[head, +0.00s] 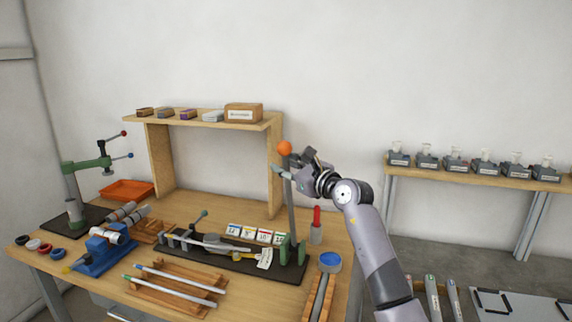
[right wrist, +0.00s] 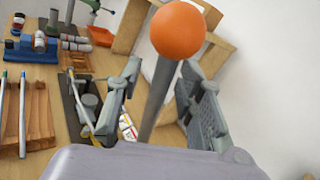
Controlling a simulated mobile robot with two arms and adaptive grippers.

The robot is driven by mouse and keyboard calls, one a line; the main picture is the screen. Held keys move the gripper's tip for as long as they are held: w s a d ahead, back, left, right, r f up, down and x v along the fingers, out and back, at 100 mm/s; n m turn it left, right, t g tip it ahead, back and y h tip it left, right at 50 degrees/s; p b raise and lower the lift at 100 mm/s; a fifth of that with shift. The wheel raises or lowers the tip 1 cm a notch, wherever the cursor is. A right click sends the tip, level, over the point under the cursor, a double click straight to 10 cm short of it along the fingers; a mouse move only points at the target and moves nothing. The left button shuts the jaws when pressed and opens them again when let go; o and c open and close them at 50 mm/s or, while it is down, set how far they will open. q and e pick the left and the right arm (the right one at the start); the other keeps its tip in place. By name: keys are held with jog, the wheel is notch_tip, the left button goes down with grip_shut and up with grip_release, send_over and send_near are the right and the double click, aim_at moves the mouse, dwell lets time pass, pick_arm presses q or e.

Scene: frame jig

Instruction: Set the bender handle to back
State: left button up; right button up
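The bender (head: 240,254) sits on a black base on the workbench. Its handle (head: 290,210) is a grey lever with an orange ball (head: 284,148) on top, standing nearly upright from a green bracket (head: 291,250). My right gripper (head: 293,170) is at the upper part of the lever, just below the ball. In the right wrist view the lever (right wrist: 157,95) and ball (right wrist: 178,30) show between the two fingers, with gaps on both sides, so the gripper is open around it. My left gripper is not in view.
A wooden shelf (head: 195,122) with several small boxes stands behind the bender. A red-handled tool (head: 317,222) and a blue-topped round item (head: 330,262) are to the right. A rack of rods (head: 175,287), blue vise (head: 100,247) and orange tray (head: 127,189) are to the left.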

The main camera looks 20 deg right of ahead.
grip_shut()
dwell(0.3)
dwell(0.5)
